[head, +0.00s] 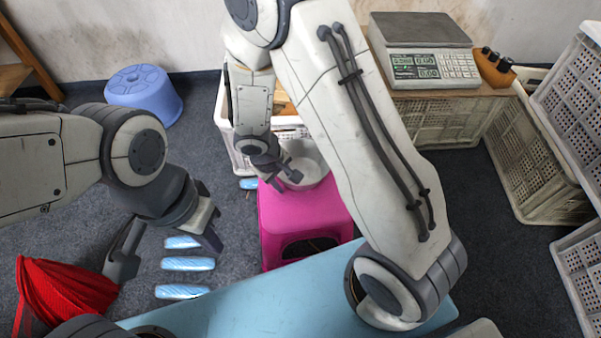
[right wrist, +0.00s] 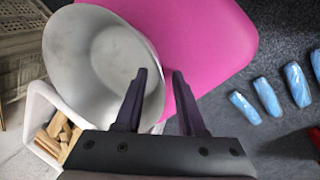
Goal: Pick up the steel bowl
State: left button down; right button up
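The steel bowl (head: 314,172) sits at the far end of the pink stool (head: 300,215), partly hidden by my right arm in the head view. In the right wrist view the empty bowl (right wrist: 108,60) fills the upper left. My right gripper (head: 283,178) is at the bowl's near rim. In the wrist view its fingers (right wrist: 157,90) are apart, with one over the bowl's inside and the other past the rim over pink; contact cannot be told. My left gripper (head: 166,252) is open above the floor, with one finger close to a red mesh bag (head: 65,290).
A white crate (head: 238,150) with wood pieces (right wrist: 58,130) stands behind the stool. Several blue-white packets (head: 188,264) lie on the dark floor. A blue stool (head: 143,92) is at back left. A scale (head: 425,55) and perforated crates (head: 540,165) are at right.

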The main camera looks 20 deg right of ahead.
grip_shut()
dwell(1.4)
